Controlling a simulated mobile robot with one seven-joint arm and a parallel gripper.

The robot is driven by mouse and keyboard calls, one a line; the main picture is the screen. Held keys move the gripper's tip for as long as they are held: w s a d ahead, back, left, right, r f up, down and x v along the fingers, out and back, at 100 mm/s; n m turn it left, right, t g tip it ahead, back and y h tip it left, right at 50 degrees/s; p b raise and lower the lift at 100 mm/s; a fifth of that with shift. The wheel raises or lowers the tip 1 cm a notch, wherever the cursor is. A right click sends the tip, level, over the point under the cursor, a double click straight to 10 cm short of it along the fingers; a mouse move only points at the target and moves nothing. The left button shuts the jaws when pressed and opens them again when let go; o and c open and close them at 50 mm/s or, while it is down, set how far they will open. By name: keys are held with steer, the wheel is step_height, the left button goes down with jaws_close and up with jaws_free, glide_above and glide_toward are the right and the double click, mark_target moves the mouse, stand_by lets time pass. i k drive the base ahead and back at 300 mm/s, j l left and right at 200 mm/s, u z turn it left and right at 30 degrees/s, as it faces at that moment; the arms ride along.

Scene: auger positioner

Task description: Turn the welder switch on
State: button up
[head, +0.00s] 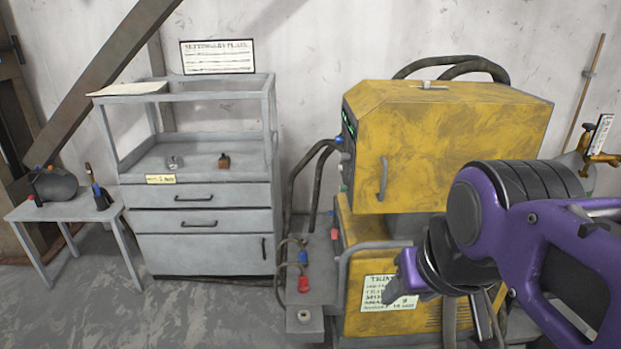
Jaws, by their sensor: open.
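The yellow welder (465,125) stands right of centre against the wall. Its narrow left-facing panel (349,130) is seen at a steep angle, with a green-lit display and small blue and green parts on its edge. I cannot make out which part is the switch, or its position. My purple and black arm crosses the lower right, in front of the welder's lower part. My gripper (397,291) seems to be at the arm's left end, over the lower yellow front and well below the panel. It is open and looks empty; its fingers are hard to make out.
A grey cart (205,249) with drawers stands left of the welder. A low grey side shelf (314,258) carries red and blue connectors and cables beside the welder. A small table (60,209) is at far left. Bare floor (205,315) lies in front of the cart.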

mark_target(335, 233)
steer(key=i+j+u, duration=0.15)
steer(key=j+u, duration=0.3)
steer(key=i+j+u, duration=0.2)
steer(key=j+u, duration=0.3)
steer(key=i+j+u, duration=0.25)
steer(key=u, duration=0.2)
steer(key=i+j+u, duration=0.25)
steer(key=u, duration=0.2)
steer(key=i+j+z, duration=0.15)
steer(key=i+z, duration=0.15)
steer(key=i+j+z, duration=0.3)
steer(key=i, duration=0.2)
steer(key=i+l+z, duration=0.1)
steer(key=z, duration=0.3)
steer(key=i+z, duration=0.6)
steer(key=z, duration=0.15)
steer(key=i+z, duration=0.5)
steer(key=i+j+z, duration=0.15)
steer(key=z, duration=0.35)
steer(key=i+j, duration=0.1)
steer(key=j, duration=0.3)
steer(key=i+j+z, duration=0.1)
steer(key=j, duration=0.3)
steer(key=i+l+z, duration=0.1)
